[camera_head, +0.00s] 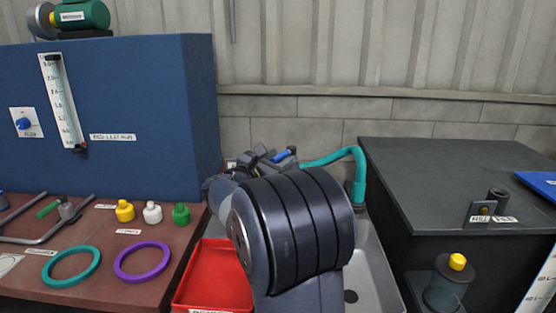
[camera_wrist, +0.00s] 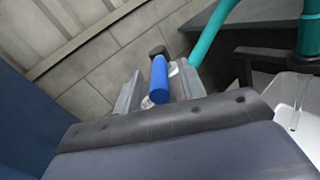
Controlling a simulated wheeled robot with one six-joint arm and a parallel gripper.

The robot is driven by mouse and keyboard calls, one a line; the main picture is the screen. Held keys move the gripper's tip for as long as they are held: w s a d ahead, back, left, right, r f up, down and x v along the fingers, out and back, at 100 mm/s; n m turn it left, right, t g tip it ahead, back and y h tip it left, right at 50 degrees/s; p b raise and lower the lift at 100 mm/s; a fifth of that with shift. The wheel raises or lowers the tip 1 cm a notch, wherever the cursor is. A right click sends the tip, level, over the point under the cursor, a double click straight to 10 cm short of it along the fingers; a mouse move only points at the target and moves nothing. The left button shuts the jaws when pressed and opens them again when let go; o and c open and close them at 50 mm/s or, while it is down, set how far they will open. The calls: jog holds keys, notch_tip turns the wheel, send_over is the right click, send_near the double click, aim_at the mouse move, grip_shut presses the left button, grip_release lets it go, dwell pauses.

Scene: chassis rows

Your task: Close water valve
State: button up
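The water valve has a blue lever handle (camera_head: 285,154), which also shows in the wrist view (camera_wrist: 159,82) with a dark knob behind it. A teal faucet pipe (camera_head: 345,158) arches from the valve area over the sink (camera_head: 372,262). In the wrist view, a thin clear stream (camera_wrist: 300,103) falls below the teal spout (camera_wrist: 311,30). My gripper (camera_head: 266,157) is at the valve by the back wall. In the wrist view, my gripper (camera_wrist: 160,88) is open, one finger on each side of the handle, with small gaps visible. My arm hides part of the sink in the head view.
A blue panel (camera_head: 150,110) stands close on the left. A red tray (camera_head: 215,280) sits beside the sink. A dark counter (camera_head: 450,180) is on the right. Rings and small bottles lie on the left bench (camera_head: 110,270). The wall (camera_head: 330,130) is directly behind the valve.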

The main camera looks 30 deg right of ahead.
jog(key=shift+d, duration=0.1)
jog(key=shift+c, duration=0.3)
grip_shut()
